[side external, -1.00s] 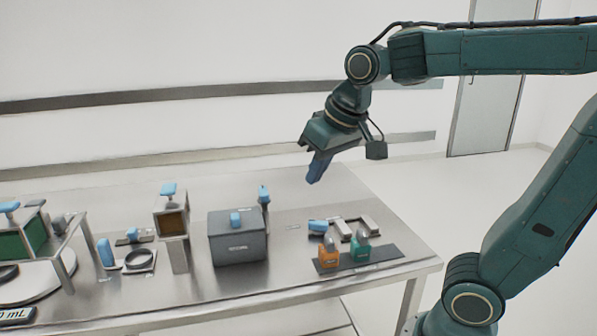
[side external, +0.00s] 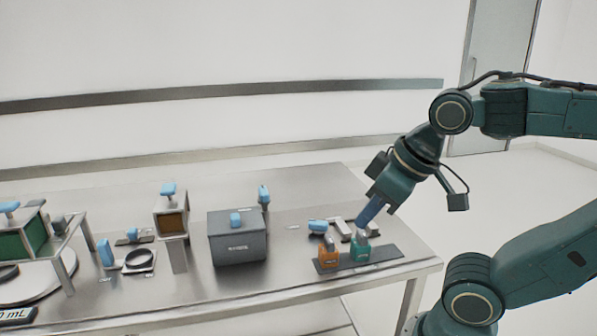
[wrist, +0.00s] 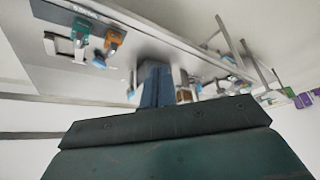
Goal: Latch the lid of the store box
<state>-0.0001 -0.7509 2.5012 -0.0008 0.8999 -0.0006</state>
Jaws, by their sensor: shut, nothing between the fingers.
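The store box appears to be the dark grey box (side external: 238,250) in the middle of the table. Its lid looks down, with a blue knob (side external: 235,219) on top. A blue handle on a post (side external: 264,194) stands at its back right corner; whether it is the latch I cannot tell. My gripper (side external: 362,222) is shut and empty, well right of the box. In the wrist view the gripper (wrist: 155,88) hides much of the middle of the scene.
A post-mounted box (side external: 171,220) stands left of the grey box. The back of the table is clear.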

